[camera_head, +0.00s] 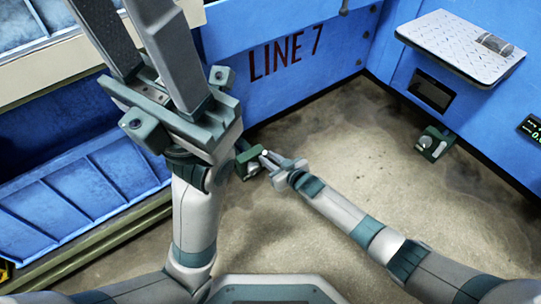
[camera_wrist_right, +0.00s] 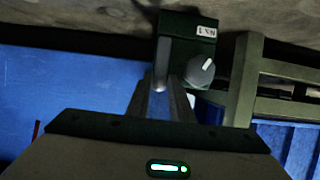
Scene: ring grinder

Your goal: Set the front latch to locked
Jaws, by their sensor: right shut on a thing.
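A small dark green latch box (camera_head: 252,168) sits low by the corner of the blue machine, left of centre in the head view. In the right wrist view the latch box (camera_wrist_right: 187,40) carries a white label, a round grey knob (camera_wrist_right: 200,71) with a pale pointer line, and a grey upright lever (camera_wrist_right: 161,62). My right gripper (camera_head: 268,160) is at this box, and in the wrist view its fingers (camera_wrist_right: 160,92) are shut on the lever's end. The knob is just right of the fingers. My left gripper (camera_head: 125,15) is raised, open and empty.
A blue machine panel marked LINE 7 (camera_head: 285,53) stands behind. A metal shelf (camera_head: 462,46) juts out at the upper right, and another green box with a knob (camera_head: 432,143) is on the floor side below it. The concrete floor (camera_head: 350,150) between is clear.

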